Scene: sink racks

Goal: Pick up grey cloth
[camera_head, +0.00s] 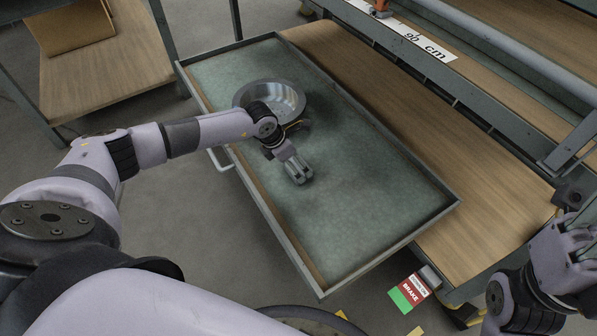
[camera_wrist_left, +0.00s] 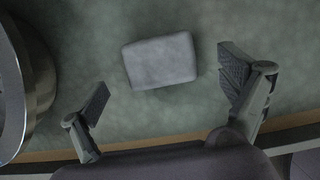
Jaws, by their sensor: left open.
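The grey cloth (camera_wrist_left: 160,61) is a small rounded grey block lying on the green drawer surface in the left wrist view. My left gripper (camera_head: 299,172) is over the drawer, right of and in front of the round metal sink bowl. In the left wrist view my left gripper (camera_wrist_left: 164,78) is open, its fingers apart on either side below the cloth, with nothing held between them. In the head view I cannot separate the cloth from the gripper. My right gripper (camera_head: 572,245) is at the right edge, away from the drawer, its jaws unclear.
The metal sink bowl (camera_head: 272,97) stands on the pulled-out green drawer (camera_head: 390,190), close to my left wrist; its rim also shows in the left wrist view (camera_wrist_left: 38,75). The drawer has raised edges. A wooden bench (camera_head: 480,190) lies to the right. The drawer's near right part is clear.

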